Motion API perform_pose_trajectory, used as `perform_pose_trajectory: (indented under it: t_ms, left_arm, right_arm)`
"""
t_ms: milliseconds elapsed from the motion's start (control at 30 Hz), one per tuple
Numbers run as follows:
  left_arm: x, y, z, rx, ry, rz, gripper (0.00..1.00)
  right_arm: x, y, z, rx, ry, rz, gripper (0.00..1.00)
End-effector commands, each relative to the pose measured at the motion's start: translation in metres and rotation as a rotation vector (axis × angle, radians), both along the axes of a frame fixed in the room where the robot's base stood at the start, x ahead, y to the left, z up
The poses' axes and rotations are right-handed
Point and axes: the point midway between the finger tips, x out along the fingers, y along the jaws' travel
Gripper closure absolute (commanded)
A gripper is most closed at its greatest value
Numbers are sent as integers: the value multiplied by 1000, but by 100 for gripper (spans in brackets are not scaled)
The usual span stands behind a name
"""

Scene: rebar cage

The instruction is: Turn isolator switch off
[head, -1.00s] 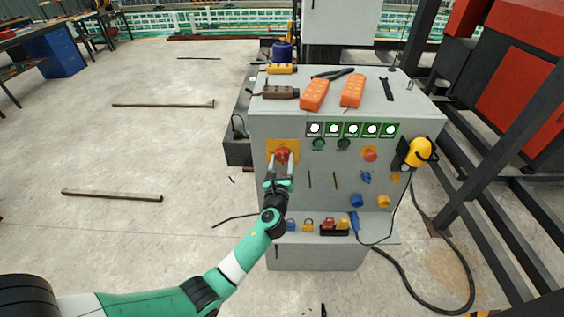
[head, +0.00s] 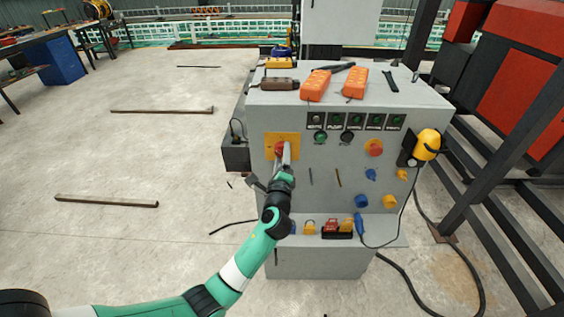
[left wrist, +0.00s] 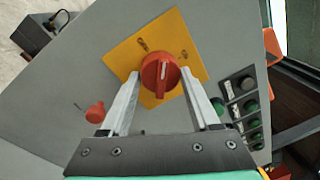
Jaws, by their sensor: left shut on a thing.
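The isolator switch is a red rotary knob (head: 280,148) on a yellow plate (head: 273,153) at the upper left of the grey cabinet front. In the left wrist view the red knob (left wrist: 160,75) sits between my finger tips, with the yellow plate (left wrist: 128,48) tilted behind it. A pale mark runs along the knob's raised bar, and small dark markings show on the plate. My left gripper (head: 285,157) is shut on the knob, with its wrist turned. The fingers partly cover the knob in the head view. My right gripper is not in view.
The indicator row (head: 356,121) is dark. An emergency-stop-like red button (head: 375,148) and a yellow lamp-like item (head: 427,144) are at the right. Orange boxes (head: 316,84) lie on top. Padlocks (head: 331,226) sit on the lower ledge. A small red part (left wrist: 95,112) is near my left finger.

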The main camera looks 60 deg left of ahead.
Motion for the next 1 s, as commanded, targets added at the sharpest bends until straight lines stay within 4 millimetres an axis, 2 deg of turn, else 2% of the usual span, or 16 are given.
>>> perform_pose_trajectory:
  t_ms: [33, 500, 1000]
  left_arm:
    - [0, 0, -4, -17, -40, -1, 93]
    - [2, -1, -2, -213, -406, -2, 93]
    - [2, -1, 1, -308, -579, 0, 93]
  right_arm:
    - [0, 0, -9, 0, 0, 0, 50]
    - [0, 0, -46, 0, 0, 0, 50]
    - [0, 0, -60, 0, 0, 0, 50]
